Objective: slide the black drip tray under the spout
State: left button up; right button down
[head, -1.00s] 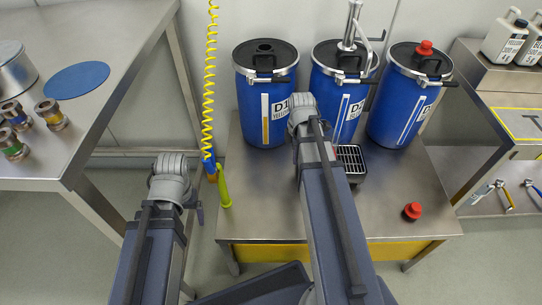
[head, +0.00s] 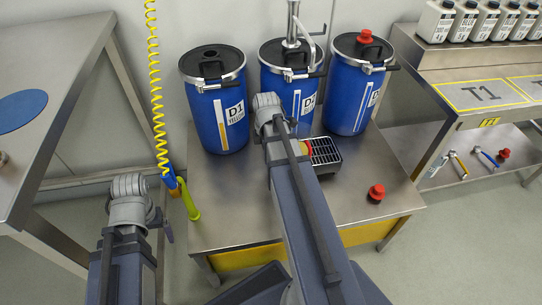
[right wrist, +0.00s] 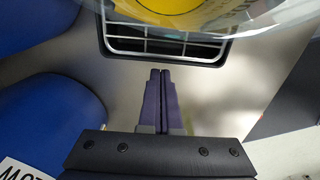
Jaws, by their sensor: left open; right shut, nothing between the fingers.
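The black drip tray (head: 326,158) with its metal grille lies on the steel table in front of the middle and right drums, partly hidden by my right arm. It also shows at the top of the right wrist view (right wrist: 165,50). The metal pump with the spout (head: 293,32) stands on the middle blue drum (head: 278,80). My right gripper (right wrist: 160,74) is shut and empty, its fingertips pointing at the tray's near edge with a small gap in the picture. Its fingers are hidden in the head view. My left gripper (head: 166,226) is open and empty, left of the table.
A yellow round thing (right wrist: 178,6), seemingly in a clear vessel, is over the tray. Blue drums stand left (head: 218,108) and right (head: 352,95). A red cap (head: 376,192) sits right of the tray. A yellow coiled hose (head: 157,90) hangs left.

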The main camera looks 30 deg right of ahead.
jog(key=shift+w+a+r, duration=0.15)
jog(key=shift+w+a, duration=0.15)
jog(key=shift+a, duration=0.35)
jog(key=shift+w+a+r, duration=0.1)
jog(key=shift+w+a, duration=0.15)
jog(key=shift+a, duration=0.35)
pick_arm(q)
notch_tip(320, 180, up, 10)
jog(key=p, duration=1)
pick_arm(e)
notch_tip(320, 180, up, 10)
jog(key=shift+d+f, duration=0.15)
jog(key=shift+f, duration=0.05)
pick_arm(q)
jog(key=shift+s, duration=0.1)
pick_arm(e)
jog(key=shift+s+f, duration=0.1)
jog(key=shift+s, duration=0.05)
